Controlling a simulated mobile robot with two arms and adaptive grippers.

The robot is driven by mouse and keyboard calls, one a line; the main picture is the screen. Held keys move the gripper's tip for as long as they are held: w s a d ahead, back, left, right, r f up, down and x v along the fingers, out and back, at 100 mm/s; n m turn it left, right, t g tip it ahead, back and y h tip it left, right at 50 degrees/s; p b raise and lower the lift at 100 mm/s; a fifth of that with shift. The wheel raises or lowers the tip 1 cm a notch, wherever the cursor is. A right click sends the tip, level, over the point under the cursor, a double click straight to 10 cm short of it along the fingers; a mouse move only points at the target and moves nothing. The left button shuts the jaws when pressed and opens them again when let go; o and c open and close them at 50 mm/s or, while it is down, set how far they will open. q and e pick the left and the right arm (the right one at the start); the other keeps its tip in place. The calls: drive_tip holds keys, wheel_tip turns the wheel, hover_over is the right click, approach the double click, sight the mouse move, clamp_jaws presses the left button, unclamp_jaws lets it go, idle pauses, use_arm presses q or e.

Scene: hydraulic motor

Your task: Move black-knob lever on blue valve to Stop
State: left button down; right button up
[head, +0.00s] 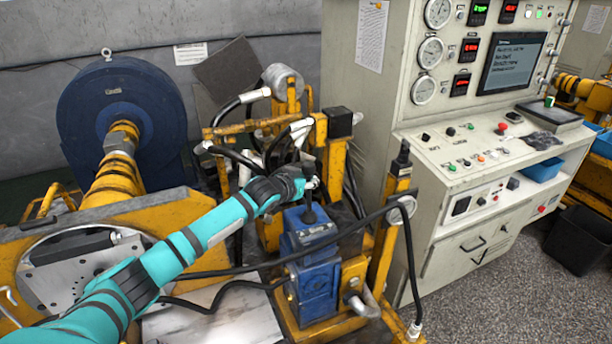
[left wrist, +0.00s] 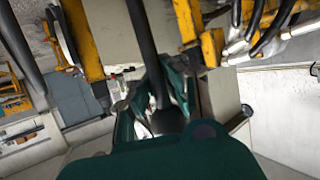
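The blue valve (head: 314,278) stands on the yellow hydraulic rig, in the middle of the head view. Its black lever (head: 309,214) rises from the top and looks close to upright. My left gripper (head: 308,183) is at the upper part of this lever, reached by my teal arm from the left. In the left wrist view the dark lever (left wrist: 142,40) runs between the two fingers of my left gripper (left wrist: 162,85), which look closed in on it. The rounded black knob (left wrist: 168,121) lies between the fingers, nearer the camera. No Stop marking is readable. My right gripper is not in view.
Black hoses (head: 350,232) cross close around the valve. A yellow post (head: 395,235) stands to its right, with a yellow frame behind. The control cabinet (head: 440,215) is further right. A blue motor (head: 125,115) is at the back left. Grey floor is open at lower right.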

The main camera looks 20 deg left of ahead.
use_arm(q)
drive_tip(key=shift+d+r, duration=0.15)
drive_tip(key=c, duration=1.3)
unclamp_jaws()
drive_tip(key=shift+r, duration=0.1)
drive_tip(key=shift+s, duration=0.1)
drive_tip(key=v, duration=1.2)
